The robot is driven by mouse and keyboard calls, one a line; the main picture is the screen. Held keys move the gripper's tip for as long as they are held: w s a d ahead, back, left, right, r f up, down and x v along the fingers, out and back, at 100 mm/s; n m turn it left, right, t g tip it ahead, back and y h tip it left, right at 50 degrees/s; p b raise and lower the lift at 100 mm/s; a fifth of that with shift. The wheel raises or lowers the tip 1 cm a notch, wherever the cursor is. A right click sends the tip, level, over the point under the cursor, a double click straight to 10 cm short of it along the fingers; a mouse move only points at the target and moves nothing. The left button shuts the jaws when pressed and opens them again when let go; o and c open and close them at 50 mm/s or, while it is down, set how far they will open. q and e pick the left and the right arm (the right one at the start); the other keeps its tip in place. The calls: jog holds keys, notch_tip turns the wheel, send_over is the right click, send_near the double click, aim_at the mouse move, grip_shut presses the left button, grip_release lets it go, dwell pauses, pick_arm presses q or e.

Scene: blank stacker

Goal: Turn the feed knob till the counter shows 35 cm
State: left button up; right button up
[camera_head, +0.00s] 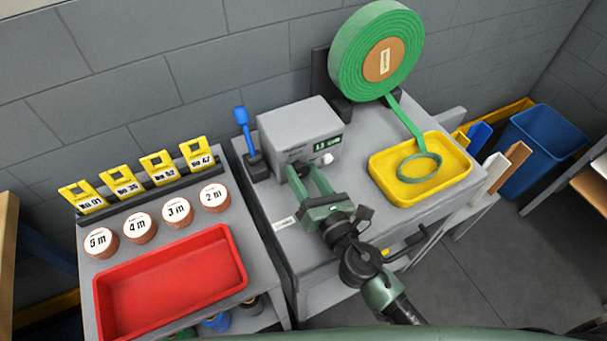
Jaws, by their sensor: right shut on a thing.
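The grey feed machine (291,125) stands on the right-hand bench. Its green-lit counter (327,144) is small; it seems to begin with 13, but I cannot read it surely. A white round button or knob (327,159) shows on the front below the counter. My right gripper (304,170) reaches the lower front of the machine, its fingers shut around what looks like the dark feed knob, mostly hidden between the fingers. My left gripper is not in view.
A green band runs from the large roll (342,65) into the yellow tray (378,183). A blue-handled lever (241,117) stands left of the machine. The left bench holds a red tray (240,262), round labelled tins (178,211) and yellow tags (160,166). A blue bin (540,145) stands right.

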jog(key=shift+m, duration=0.6)
jog(key=o, duration=1.4)
jog(key=b+v, duration=0.2)
jog(key=v, duration=0.5)
jog(key=shift+f, duration=0.2)
jog(key=shift+s+d+r+b, duration=0.2)
jog(key=shift+s+b, duration=0.15)
jog(key=shift+s, duration=0.1)
